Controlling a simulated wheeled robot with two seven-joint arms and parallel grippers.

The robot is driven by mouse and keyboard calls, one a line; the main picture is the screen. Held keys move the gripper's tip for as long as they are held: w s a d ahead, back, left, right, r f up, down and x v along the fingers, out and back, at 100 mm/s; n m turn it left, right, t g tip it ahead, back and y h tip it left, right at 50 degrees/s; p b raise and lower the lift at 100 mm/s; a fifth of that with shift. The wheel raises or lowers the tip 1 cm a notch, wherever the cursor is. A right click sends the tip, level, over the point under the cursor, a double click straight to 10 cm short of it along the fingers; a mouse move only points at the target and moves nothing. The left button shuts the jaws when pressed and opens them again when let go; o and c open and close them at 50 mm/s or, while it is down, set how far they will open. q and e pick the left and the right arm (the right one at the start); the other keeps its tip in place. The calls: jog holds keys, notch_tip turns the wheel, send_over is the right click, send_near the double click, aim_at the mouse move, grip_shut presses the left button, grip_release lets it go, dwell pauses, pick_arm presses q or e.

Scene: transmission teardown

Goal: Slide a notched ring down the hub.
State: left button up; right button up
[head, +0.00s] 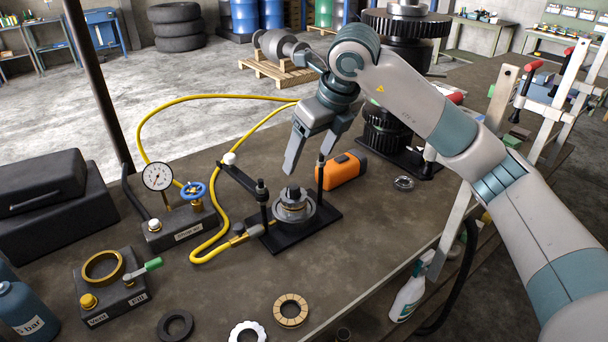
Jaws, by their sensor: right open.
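The hub (293,205) is a stepped grey metal piece standing upright on a black base plate (272,241) with two posts. My right gripper (310,162) is open above the hub, fingers pointing down, with nothing visible between them. A pale ring with a notched outer edge (235,332) lies flat at the table's front, cut off by the frame. Beside it lie a tan segmented ring (291,299) and a dark ring (175,318). Whether any ring sits around the hub is hard to tell. My left gripper is out of view.
An orange case (342,171) and a small metal ring (404,183) lie right of the hub. A gauge block (180,231), a yellow hose (222,190) and a valve block (117,300) stand left. A tall gear stack (385,130) is behind. Bare table lies in front of the base plate.

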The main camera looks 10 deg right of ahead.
jog(key=b+v, duration=0.1)
jog(key=v, duration=0.3)
jog(key=shift+s+d+r, duration=0.1)
jog(key=shift+r, duration=0.25)
notch_tip(320, 180, up, 7)
jog(key=p, duration=0.3)
dwell(0.5)
jog(key=shift+s+f, duration=0.1)
dwell(0.4)
